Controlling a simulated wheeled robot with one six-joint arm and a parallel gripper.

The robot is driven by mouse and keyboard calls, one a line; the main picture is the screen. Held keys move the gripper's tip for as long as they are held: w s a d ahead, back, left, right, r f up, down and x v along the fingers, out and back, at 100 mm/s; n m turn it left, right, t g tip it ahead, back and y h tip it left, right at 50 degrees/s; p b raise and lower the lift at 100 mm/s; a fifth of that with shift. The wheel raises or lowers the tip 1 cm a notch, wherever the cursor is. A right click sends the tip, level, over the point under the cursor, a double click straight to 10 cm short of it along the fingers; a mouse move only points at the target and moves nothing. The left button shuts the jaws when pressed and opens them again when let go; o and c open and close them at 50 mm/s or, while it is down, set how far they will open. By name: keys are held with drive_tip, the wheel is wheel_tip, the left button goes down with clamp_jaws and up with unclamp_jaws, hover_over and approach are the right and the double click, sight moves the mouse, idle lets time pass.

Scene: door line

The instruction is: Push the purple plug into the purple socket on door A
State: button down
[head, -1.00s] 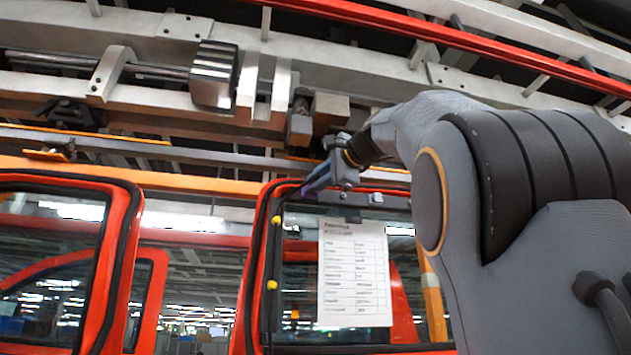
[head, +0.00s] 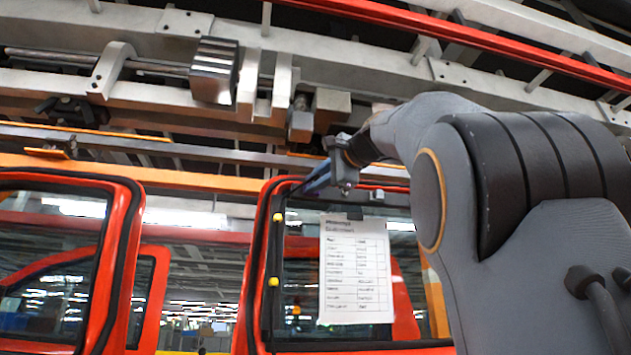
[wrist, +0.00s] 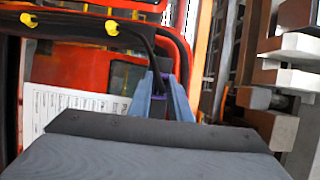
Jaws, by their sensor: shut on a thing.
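My gripper (head: 312,184) is at the top left corner of a red door frame (head: 262,225), by the upper edge of its window. It is shut, and its blue-grey fingers (wrist: 165,100) point away in the wrist view. A small purple piece (wrist: 158,93) shows between the fingers, which I take to be the purple plug; most of it is hidden. A black cable (wrist: 110,32) runs along the door edge towards the fingers. I cannot make out the purple socket or a door letter in either view.
A white printed sheet (head: 354,270) hangs on the door below the gripper. Yellow clips (head: 273,282) sit along the door's left edge. Another red door (head: 125,230) stands to the left, with a gap between. Metal rails and brackets (head: 213,72) run close above the gripper.

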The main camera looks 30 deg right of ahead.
drive_tip(key=c, duration=1.5)
unclamp_jaws()
drive_tip(key=shift+c, duration=0.2)
drive_tip(key=s+d+b, duration=0.1)
drive_tip(key=s+b, duration=0.4)
drive_tip(key=s, duration=1)
drive_tip(key=shift+d, duration=0.35)
